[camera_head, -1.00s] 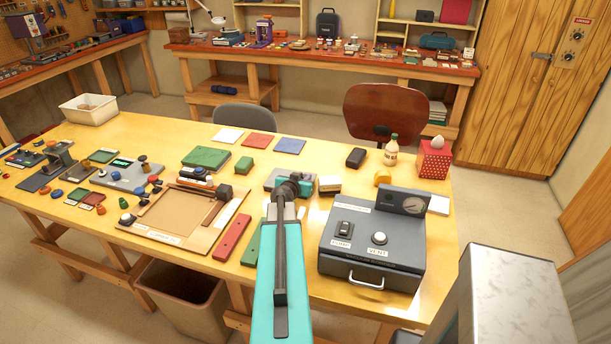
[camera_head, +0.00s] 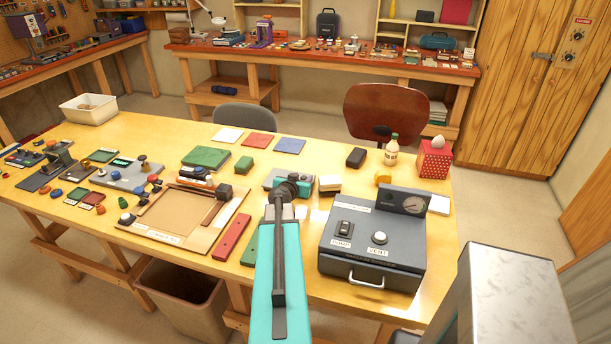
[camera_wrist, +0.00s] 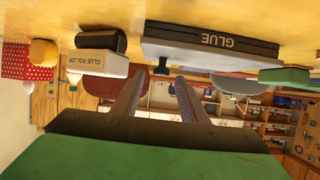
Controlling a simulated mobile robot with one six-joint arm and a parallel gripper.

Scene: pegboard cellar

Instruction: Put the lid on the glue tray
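The glue tray (camera_wrist: 210,40) is a dark box lettered GLUE, inverted in the wrist view, with a pale grey face (camera_wrist: 205,59) on its upper side. In the head view the grey tray (camera_head: 273,180) is partly covered by my wrist. A small dark knob (camera_wrist: 162,69) stands out from the grey face; I cannot tell whether that face is the lid. My gripper (camera_wrist: 160,78) is open, its two fingers apart with nothing between them. The fingertips point towards the knob, and contact cannot be told. In the head view the fingers are hidden.
A white block lettered GLUE ROLLER (camera_wrist: 96,63) is beside the tray. The grey machine (camera_head: 372,238) stands front right on the yellow table. A red dotted box (camera_head: 434,160), green block (camera_head: 244,164) and wooden frame (camera_head: 160,238) are around. Bare tabletop shows at the back left.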

